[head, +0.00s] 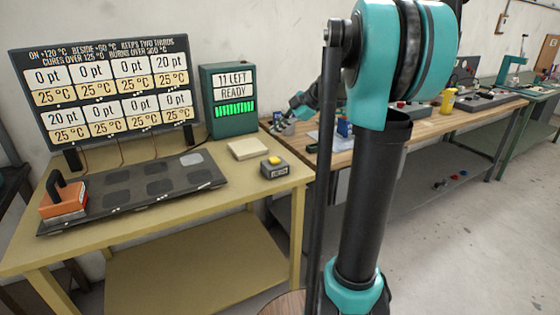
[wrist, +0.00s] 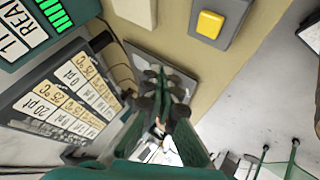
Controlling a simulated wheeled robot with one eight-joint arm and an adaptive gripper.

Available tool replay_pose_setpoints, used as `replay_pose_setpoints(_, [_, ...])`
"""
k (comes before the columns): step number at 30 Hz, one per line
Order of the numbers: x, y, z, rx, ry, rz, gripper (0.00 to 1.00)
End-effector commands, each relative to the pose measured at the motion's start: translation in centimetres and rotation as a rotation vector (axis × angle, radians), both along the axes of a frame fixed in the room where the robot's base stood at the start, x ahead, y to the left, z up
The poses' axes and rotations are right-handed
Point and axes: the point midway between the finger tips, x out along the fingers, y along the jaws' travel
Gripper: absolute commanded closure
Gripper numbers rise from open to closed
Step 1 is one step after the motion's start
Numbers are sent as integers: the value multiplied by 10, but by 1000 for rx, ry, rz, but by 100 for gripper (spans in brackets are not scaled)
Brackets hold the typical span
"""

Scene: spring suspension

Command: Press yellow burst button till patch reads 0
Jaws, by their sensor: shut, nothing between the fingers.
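The yellow button (head: 274,160) sits on a small grey box (head: 275,171) near the right end of the olive table. It also shows in the wrist view (wrist: 209,24), clear of my fingers. The green counter box (head: 228,100) reads 11 LEFT, READY, with a green bar. A dark panel (head: 130,190) has several patches, one lighter at its right end. My gripper (wrist: 168,95) is shut and empty, apart from the button.
An orange block (head: 64,202) with a black handle sits on the panel's left end. A pale flat block (head: 248,148) lies between the counter box and the button. A wooden bench (head: 425,125) with several items stands to the right. My arm hides part of it.

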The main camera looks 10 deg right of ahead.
Motion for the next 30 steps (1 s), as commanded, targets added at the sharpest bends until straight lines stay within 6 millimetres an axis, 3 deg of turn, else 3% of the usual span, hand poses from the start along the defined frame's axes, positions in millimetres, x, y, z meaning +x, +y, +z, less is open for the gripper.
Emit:
replay_pose_setpoints(8, [0, 0, -5, -1, 1, 0, 100])
replay_pose_setpoints(24, [0, 0, -70, -2, 0, 1, 100])
replay_pose_setpoints(30, [0, 0, -84, -2, 0, 1, 100])
